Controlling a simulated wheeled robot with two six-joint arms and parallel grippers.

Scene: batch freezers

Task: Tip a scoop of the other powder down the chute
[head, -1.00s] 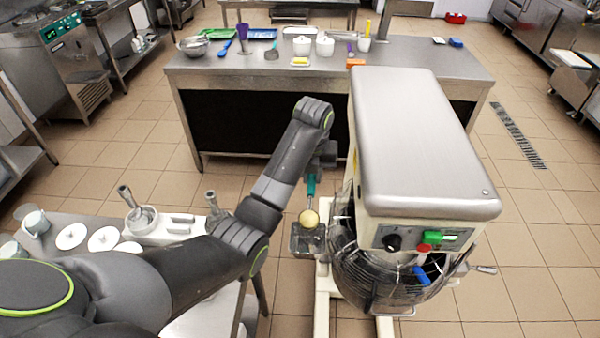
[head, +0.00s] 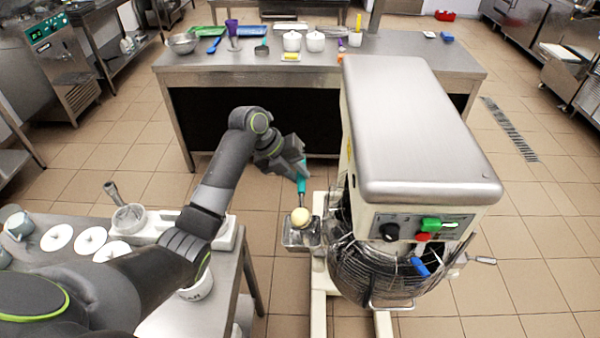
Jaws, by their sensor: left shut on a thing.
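My left gripper (head: 300,172) is shut on the teal handle of a scoop (head: 301,186), beside the left side of the mixer (head: 415,130). The handle points up, and a round pale-yellow heap of powder (head: 300,217) shows at its lower end. The heap appears over the metal chute (head: 291,243) at the mixer's bowl guard (head: 385,275). I cannot tell whether the scoop touches the chute. A white tub (head: 198,287) with partly hidden lettering stands on the near-left table, partly behind my arm. My right gripper is out of view.
The near-left table (head: 150,318) carries white discs (head: 90,241) and a white tray with a handled cup (head: 129,217). A steel counter (head: 390,62) with white pots, bowls and trays stands behind. The floor between it and the mixer is clear.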

